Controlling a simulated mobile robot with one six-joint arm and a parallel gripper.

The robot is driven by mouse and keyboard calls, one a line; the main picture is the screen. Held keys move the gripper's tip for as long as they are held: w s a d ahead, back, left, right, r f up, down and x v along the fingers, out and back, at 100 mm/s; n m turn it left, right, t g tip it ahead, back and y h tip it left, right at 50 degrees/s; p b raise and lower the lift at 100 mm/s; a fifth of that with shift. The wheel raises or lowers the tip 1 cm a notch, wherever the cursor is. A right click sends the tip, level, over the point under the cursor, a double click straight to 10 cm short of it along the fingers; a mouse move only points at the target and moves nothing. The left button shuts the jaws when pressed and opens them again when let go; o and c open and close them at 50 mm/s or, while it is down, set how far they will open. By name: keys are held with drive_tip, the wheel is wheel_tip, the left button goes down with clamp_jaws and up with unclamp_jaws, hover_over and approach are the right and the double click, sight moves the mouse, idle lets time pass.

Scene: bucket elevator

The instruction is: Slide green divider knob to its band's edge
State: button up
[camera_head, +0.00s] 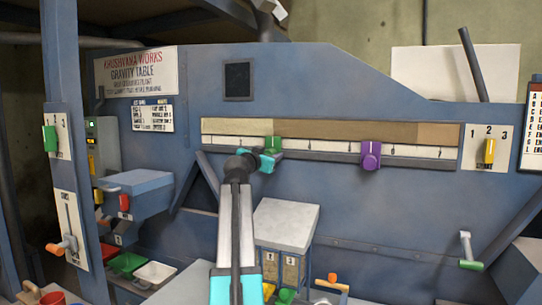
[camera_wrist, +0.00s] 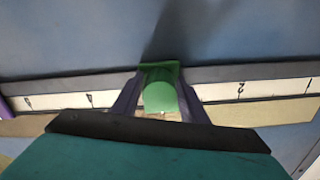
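The green divider knob (camera_head: 273,145) sits on the white marked scale rail (camera_head: 325,148), left of the middle, in the head view. Its rounded green body shows in the wrist view (camera_wrist: 160,96). My gripper (camera_head: 264,161) reaches it from the front, and its dark fingers (camera_wrist: 160,102) lie along both sides of the knob with no clear gap. The purple divider knob (camera_head: 371,155) stands further right on the same rail. A tan strip (camera_head: 330,131) with sections of differing shade runs just above the scale. My gripper hides part of the scale near the green knob.
A yellow selector switch (camera_head: 489,150) is right of the rail. A grey block (camera_head: 286,222) stands below it. A lever with a green knob (camera_head: 471,264) sticks out at lower right. A blue hopper box (camera_head: 138,182) is at left. The panel in front of the rail is otherwise clear.

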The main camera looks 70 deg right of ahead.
drive_tip(key=shift+o, duration=0.9)
drive_tip(key=shift+w, duration=0.1)
drive_tip(key=shift+a, duration=0.1)
drive_tip(key=shift+f, duration=0.1)
drive_tip(key=a+b, duration=0.1)
drive_tip(key=a, duration=1.2)
drive_tip(key=shift+w+a+b, duration=0.2)
drive_tip(key=shift+a+b, duration=0.15)
drive_tip(key=shift+a, duration=0.05)
